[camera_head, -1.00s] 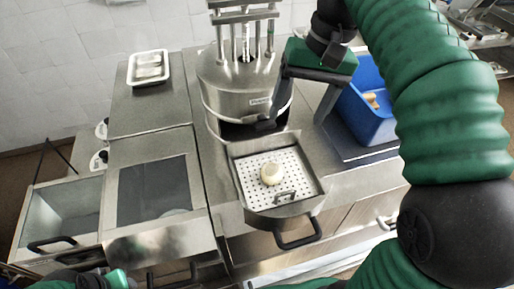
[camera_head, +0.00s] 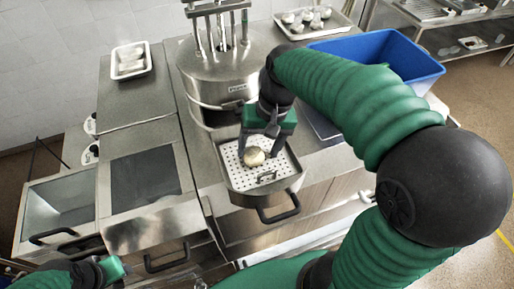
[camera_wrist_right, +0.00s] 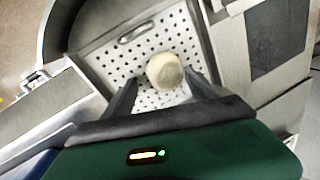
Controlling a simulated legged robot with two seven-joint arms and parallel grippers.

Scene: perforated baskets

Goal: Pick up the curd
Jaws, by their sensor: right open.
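The curd (camera_head: 254,156) is a small round cream lump on the perforated floor of a metal basket (camera_head: 228,160) that sticks out in front of the steel machine. It also shows in the right wrist view (camera_wrist_right: 165,70). My right gripper (camera_head: 259,157) is over the basket, pointing down, with its fingers open. In the right wrist view its fingertips (camera_wrist_right: 160,80) stand to either side of the curd, and I cannot tell whether they touch it. My left gripper (camera_head: 112,270) shows only partly at the bottom left, and its jaws cannot be made out.
The steel machine (camera_head: 215,75) with upright rods stands right behind the basket. A blue bin (camera_head: 400,50) is to the right. The basket has a black front handle (camera_head: 279,212).

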